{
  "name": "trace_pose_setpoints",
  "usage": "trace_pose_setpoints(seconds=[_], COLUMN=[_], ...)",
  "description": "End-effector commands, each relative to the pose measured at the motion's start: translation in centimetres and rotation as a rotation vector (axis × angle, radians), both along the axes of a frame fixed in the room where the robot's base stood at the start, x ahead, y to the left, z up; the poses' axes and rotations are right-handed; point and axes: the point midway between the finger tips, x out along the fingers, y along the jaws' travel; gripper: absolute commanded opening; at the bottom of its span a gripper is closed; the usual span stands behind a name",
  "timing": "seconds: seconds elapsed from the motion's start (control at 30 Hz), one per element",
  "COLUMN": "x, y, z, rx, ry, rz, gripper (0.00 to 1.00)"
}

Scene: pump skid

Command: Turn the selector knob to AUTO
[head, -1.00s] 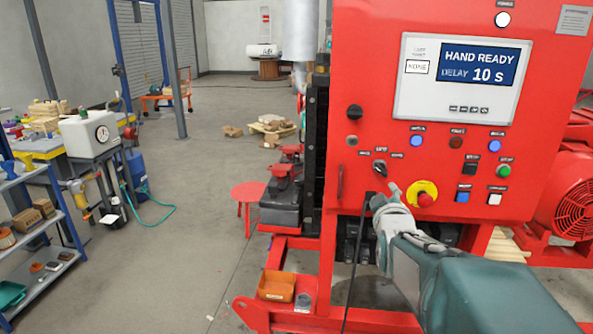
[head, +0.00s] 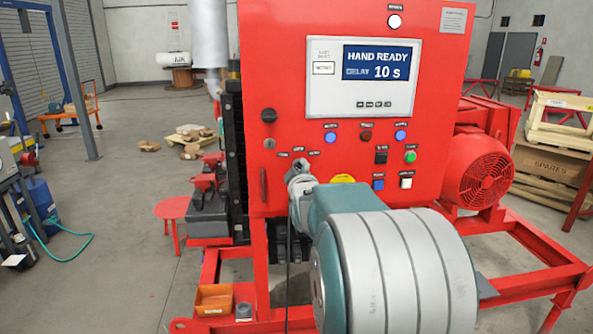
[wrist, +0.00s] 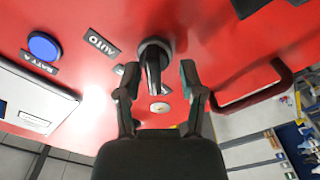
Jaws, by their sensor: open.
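The black selector knob (wrist: 153,68) stands out from the red panel in the wrist view, its bar lying between my fingers. The AUTO label (wrist: 102,43) is to the knob's left there. My gripper (wrist: 159,80) is open, one finger on each side of the knob; I see gaps, and contact is not clear. In the head view my gripper (head: 297,178) is at the panel's lower left, and it largely hides the knob. The panel screen (head: 376,76) reads HAND READY, DELAY 10 s.
A red handle (wrist: 255,88) is right of my gripper in the wrist view. A blue button (wrist: 44,46) is at the left. In the head view my arm partly hides the yellow-ringed stop button (head: 343,178).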

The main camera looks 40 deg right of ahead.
Motion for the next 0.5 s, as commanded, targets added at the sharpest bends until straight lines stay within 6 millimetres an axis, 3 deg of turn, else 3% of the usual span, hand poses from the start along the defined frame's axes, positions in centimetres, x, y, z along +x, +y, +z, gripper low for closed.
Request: trace_pose_setpoints(seconds=[0.27,0.3,0.4,0.5], x=[0.21,0.21,0.2,0.24], y=[-0.07,-0.05,0.1,0.19], z=[-0.01,0.0,0.07,0.12], rx=[-0.001,-0.001,-0.001,-0.003], ry=[0.0,0.0,0.0,-0.001], rz=[-0.001,-0.001,-0.001,0.001], gripper=[0.51,0.46,0.02,0.0])
